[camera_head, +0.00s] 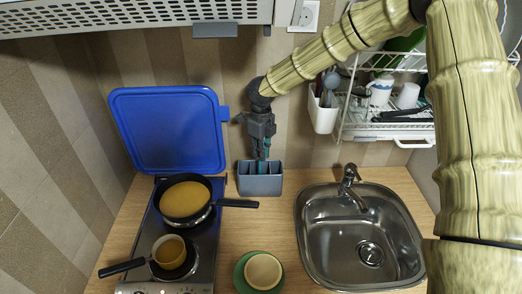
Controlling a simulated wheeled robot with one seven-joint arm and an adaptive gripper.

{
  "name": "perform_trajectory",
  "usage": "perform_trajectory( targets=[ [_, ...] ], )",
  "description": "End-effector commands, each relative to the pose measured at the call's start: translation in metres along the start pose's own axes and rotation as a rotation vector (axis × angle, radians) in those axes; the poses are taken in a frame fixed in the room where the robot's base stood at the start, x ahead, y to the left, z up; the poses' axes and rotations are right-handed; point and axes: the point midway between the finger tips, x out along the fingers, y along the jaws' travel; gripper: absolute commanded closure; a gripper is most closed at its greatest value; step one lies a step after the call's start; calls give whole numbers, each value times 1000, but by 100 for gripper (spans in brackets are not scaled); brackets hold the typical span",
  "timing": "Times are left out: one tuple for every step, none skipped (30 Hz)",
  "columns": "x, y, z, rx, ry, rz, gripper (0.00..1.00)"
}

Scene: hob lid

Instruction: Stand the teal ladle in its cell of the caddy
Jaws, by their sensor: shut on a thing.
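The blue-grey caddy (260,186) stands on the worktop against the back wall, between the hob and the sink, with its cells open at the top. My gripper (261,155) points down just above the caddy and is shut on the teal ladle (262,167). A narrow teal part of the ladle shows below the fingers, roughly upright, over the middle of the caddy. Its lower end is at or inside the caddy's opening; I cannot tell how deep it is. The gripper and the caddy's front wall hide much of the ladle.
A blue lid (170,128) stands raised behind the hob (205,246). A frying pan (187,199) has its handle toward the caddy's lower left. A smaller pan (170,254), a bowl on a green plate (241,277), the sink (335,232) and a dish rack (349,128) surround the worktop.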

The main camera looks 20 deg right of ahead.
Motion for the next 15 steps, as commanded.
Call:
perform_trajectory(
  targets=[
    [0,0,0,0,0,0,100],
    [0,0,0,0,0,0,100],
    [0,0,0,0,0,0,100],
    [0,0,0,0,0,0,100],
    [0,0,0,0,0,0,100],
    [0,0,0,0,0,0,86],
    [0,0,0,0,0,0,81],
    [0,0,0,0,0,0,76],
    [0,0,0,0,0,0,72],
    [0,0,0,0,0,0,71],
    [0,0,0,0,0,0,70],
    [0,0,0,0,0,0,68],
    [0,0,0,0,0,0,67],
    [0,0,0,0,0,0,67],
    [0,0,0,0,0,0,67]
  ],
)
